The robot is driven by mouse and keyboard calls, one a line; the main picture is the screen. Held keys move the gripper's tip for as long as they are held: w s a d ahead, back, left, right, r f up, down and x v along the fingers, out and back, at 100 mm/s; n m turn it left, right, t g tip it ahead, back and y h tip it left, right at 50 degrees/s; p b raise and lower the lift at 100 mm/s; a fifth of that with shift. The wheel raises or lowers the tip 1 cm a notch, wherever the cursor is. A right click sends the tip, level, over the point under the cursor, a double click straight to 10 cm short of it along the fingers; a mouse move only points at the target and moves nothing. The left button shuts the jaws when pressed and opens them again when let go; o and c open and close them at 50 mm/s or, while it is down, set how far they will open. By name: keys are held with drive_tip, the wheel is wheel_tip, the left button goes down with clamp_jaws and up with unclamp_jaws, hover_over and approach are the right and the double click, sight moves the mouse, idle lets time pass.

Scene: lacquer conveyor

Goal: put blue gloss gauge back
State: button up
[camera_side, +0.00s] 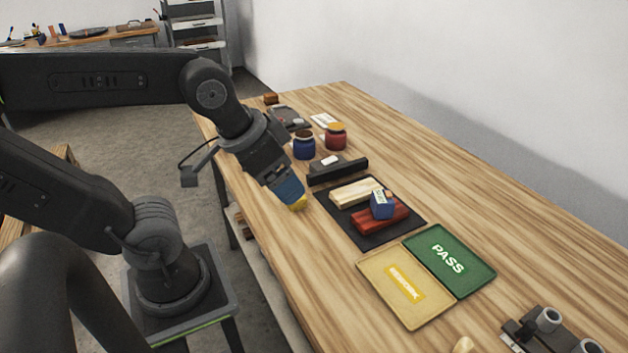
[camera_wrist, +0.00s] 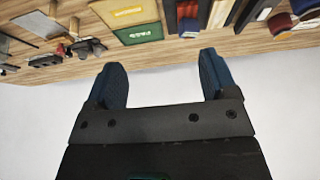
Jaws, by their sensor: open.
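The blue gloss gauge (camera_side: 382,205), a small blue block with a pale label face, sits on top of a glossy red panel (camera_side: 394,221). The red panel lies on a black mat (camera_side: 362,239) beside a pale wood panel (camera_side: 356,191). My gripper (camera_side: 293,198) is open and empty, left of the mat in the side view and apart from the gauge; a yellow patch shows at its tip. In the wrist view my gripper's two blue fingers (camera_wrist: 163,72) are spread, with the red panel (camera_wrist: 188,28) beyond them at the top.
A black stand (camera_side: 345,172) with a white label is behind the mat. Blue (camera_side: 304,147) and red (camera_side: 336,138) jars stand farther back. A green PASS tray (camera_side: 472,287) and yellow tray (camera_side: 392,312) lie in front. Metal fixtures (camera_side: 545,325) are at the near right.

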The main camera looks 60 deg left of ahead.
idle(0.3)
drive_tip(key=m+t+y, duration=0.1)
drive_tip(key=m+y, duration=1.6)
drive_tip(key=m, duration=0.5)
approach(383, 196)
drive_tip(key=v, duration=0.2)
drive_tip(key=r+v, duration=0.1)
drive_tip(key=shift+d, duration=0.4)
drive_tip(key=shift+w+a+f, duration=0.1)
drive_tip(key=shift+a+f, duration=0.05)
drive_tip(key=x, duration=0.8)
drive_tip(key=shift+f, duration=0.1)
drive_tip(key=shift+x, duration=2.7)
